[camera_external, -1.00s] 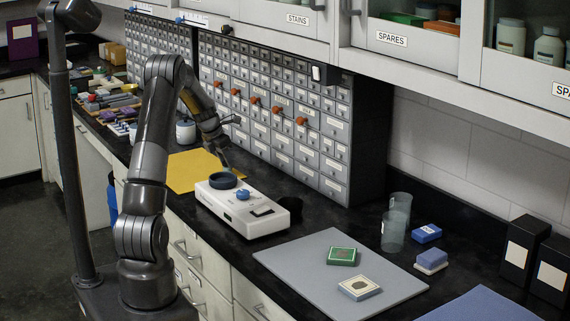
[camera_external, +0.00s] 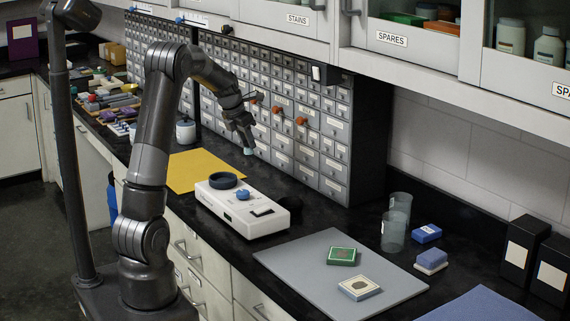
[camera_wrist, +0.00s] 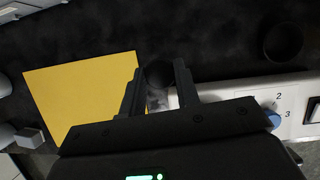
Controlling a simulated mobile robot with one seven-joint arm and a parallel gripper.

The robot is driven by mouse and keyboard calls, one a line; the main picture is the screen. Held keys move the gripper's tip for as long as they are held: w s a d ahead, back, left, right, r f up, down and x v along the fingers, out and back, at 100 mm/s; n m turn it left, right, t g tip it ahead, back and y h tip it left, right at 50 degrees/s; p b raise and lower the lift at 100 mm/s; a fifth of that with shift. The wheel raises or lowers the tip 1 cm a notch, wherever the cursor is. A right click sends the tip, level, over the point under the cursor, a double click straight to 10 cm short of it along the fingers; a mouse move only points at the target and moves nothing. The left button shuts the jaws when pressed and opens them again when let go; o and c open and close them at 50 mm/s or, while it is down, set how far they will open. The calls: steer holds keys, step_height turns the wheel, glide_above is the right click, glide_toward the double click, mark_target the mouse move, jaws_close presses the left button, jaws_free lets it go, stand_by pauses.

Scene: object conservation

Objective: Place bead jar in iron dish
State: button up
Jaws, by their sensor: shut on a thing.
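My gripper (camera_external: 246,146) is held above the counter by the drawer cabinet, to the right of the yellow sheet. In the wrist view its fingers (camera_wrist: 158,90) are shut on a small dark round-topped thing, which I take to be the bead jar (camera_wrist: 159,74). In the external view the jar's pale bluish end (camera_external: 249,152) shows below the fingertips. A black round dish, apparently the iron dish (camera_wrist: 283,42), stands right of the held jar in the wrist view. It also shows behind the white device in the external view (camera_external: 291,206), small and dark against the black counter.
The white device (camera_external: 247,221) has a blue knob (camera_external: 243,195) and a dark blue-grey ring (camera_external: 223,180) on top. The yellow sheet (camera_external: 193,172) lies bare. Two clear beakers (camera_external: 394,230) and a grey mat (camera_external: 310,256) with two small boxes are farther right.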

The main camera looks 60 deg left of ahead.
steer(key=shift+d, duration=0.1)
steer(key=w+d+m+g+h, duration=0.1)
steer(key=d+m+g+h, duration=0.4)
steer(key=d+m, duration=1.55)
steer(key=shift+n, duration=0.75)
steer(key=shift+w+d+f, duration=0.1)
steer(key=shift+d+f, duration=0.1)
steer(key=shift+f, duration=1.55)
steer(key=shift+d+f, duration=0.2)
steer(key=shift+f, duration=1.5)
steer(key=shift+w+d+f, duration=0.1)
steer(key=shift+d+f, duration=0.1)
steer(key=shift+f, duration=1.55)
steer(key=o, duration=1)
steer(key=shift+r, duration=0.1)
